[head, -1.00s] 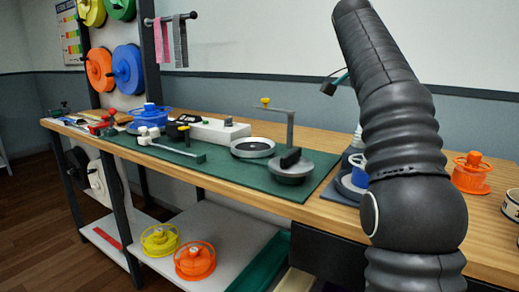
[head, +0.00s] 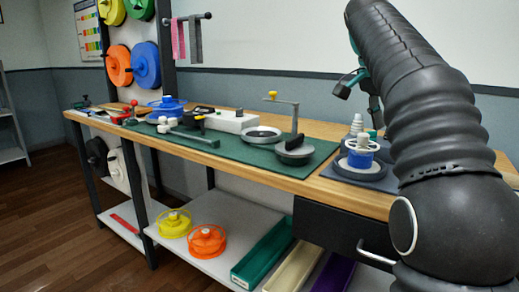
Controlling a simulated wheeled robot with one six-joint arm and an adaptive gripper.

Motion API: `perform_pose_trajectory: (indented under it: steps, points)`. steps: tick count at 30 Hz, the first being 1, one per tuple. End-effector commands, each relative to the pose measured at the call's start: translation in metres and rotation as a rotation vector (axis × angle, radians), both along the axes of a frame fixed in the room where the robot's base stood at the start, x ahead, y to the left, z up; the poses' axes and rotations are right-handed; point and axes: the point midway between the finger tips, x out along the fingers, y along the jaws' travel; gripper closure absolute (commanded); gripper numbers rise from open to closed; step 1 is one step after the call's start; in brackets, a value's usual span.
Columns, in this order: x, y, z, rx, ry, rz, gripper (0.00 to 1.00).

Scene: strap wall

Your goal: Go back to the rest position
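My gripper (head: 354,82) shows at the upper right of the head view, in front of the white wall and above the bench. It is small and dark and partly behind my black arm. I see nothing held in it, but its finger opening is not clear. My arm fills the right side of the view and hides the right end of the wooden bench (head: 334,128).
A green mat (head: 232,152) on the bench holds a crank device (head: 295,148) and a round dish. A blue-and-white spool (head: 360,153) stands near my arm. Yellow (head: 174,224) and orange (head: 207,240) spools sit on the lower shelf. Floor at lower left is clear.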

Motion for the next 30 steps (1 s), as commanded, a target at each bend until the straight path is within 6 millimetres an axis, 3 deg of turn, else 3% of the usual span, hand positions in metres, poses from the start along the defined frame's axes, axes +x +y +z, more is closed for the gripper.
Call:
perform_pose_trajectory:
  steps: [8, 14, 23, 30]
  points:
    - [-0.032, 0.018, -0.016, 0.005, 0.008, 0.222, 0.62]
    - [-0.072, 0.040, -0.050, 0.008, 0.007, 0.460, 0.62]
    - [-0.143, 0.073, -0.125, 0.003, -0.021, 0.787, 0.62]
    - [-0.204, 0.097, -0.204, -0.017, -0.061, 1.016, 0.62]
